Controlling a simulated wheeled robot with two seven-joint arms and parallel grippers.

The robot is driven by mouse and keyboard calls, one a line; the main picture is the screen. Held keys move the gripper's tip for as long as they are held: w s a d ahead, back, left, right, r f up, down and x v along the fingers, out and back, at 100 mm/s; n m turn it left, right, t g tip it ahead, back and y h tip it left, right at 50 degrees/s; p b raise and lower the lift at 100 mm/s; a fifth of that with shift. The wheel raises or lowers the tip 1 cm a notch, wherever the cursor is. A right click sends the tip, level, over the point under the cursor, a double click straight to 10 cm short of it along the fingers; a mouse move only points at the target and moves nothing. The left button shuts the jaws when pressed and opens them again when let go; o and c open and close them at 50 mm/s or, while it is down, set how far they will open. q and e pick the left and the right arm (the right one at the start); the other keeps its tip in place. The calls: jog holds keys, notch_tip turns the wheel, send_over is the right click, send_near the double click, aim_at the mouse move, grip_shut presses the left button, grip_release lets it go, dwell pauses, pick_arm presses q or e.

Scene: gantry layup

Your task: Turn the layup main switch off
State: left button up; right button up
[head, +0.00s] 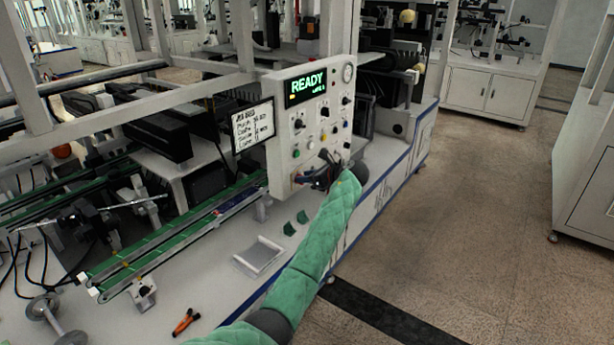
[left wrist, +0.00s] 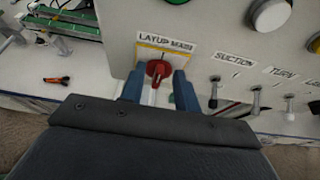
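The layup main switch (left wrist: 158,69) is a red rotary knob on a yellow-edged plate in the left wrist view, under a "LAYUP MAIN" label (left wrist: 165,43). A red and white bar runs from it down the picture. My left gripper (left wrist: 158,90) has its two blue fingers on either side of the knob, with small gaps visible, so it looks open around it. In the head view the left gripper (head: 312,180) is at the lower part of the control panel (head: 285,150) and hides most of the switch. My right gripper is not in view.
Toggle switches labelled "SUCTION" (left wrist: 214,90) and "TURN" (left wrist: 256,98) sit just right of the main switch. The display (head: 307,85) reads "READY". A green conveyor (head: 170,240), a metal tray (head: 259,255) and orange-handled pliers (head: 186,321) lie left of my arm.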

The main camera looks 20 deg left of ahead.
pick_arm(q)
grip_shut()
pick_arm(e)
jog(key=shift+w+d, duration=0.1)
